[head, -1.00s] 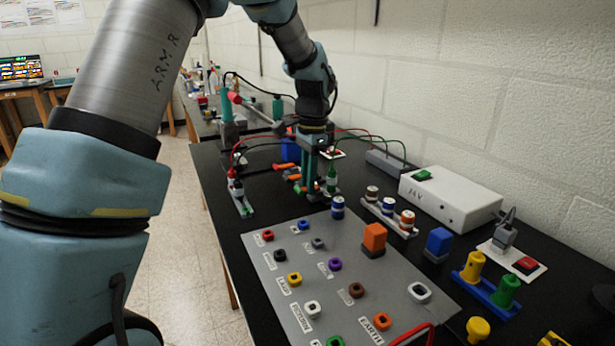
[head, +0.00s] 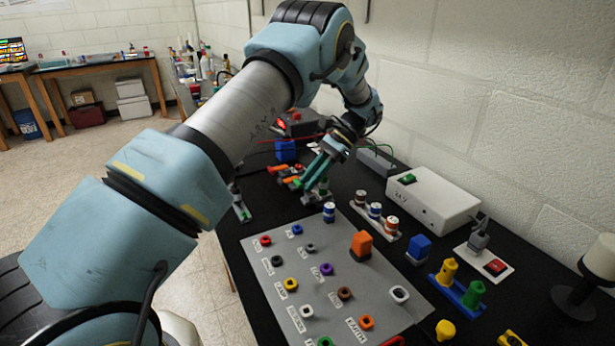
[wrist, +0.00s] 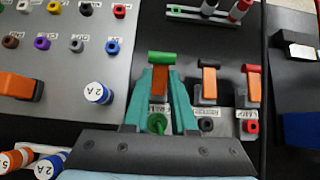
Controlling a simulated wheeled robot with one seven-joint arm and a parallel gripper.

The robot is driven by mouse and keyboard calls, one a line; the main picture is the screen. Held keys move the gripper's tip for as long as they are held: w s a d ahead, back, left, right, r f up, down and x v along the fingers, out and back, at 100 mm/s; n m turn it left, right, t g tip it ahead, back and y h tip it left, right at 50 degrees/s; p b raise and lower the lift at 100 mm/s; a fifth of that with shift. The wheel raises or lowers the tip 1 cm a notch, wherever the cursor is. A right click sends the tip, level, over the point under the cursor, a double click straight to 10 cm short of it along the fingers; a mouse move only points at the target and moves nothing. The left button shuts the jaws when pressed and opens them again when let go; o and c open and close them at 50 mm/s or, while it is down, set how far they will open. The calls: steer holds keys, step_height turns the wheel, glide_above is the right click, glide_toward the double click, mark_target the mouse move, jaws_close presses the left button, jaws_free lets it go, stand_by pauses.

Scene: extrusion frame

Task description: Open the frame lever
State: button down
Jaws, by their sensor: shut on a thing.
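The frame lever (wrist: 162,82) is an orange bar with a green crosspiece at its end, seen between my fingers in the wrist view. My gripper (wrist: 161,72) has teal fingers closed on this lever from both sides. A green socket (wrist: 157,123) sits at its base, and the label there is partly covered by a finger. In the head view my gripper (head: 308,190) is tilted over the far part of the bench, and its fingers hide the held lever.
A grey socket panel (head: 325,270) lies nearer. A white power box (head: 440,200) stands along the wall.

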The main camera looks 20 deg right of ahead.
steer(key=shift+d+y, duration=0.15)
steer(key=shift+y, duration=0.15)
stand_by(0.4)
steer(key=c, duration=0.7)
jaws_free()
steer(key=shift+d, duration=0.1)
steer(key=shift+d+r, duration=0.2)
steer(key=shift+d, duration=0.05)
steer(key=p+v, duration=0.4)
steer(key=v, duration=0.6)
steer(key=shift+w+a+r+p, duration=0.1)
steer(key=shift+p, duration=0.25)
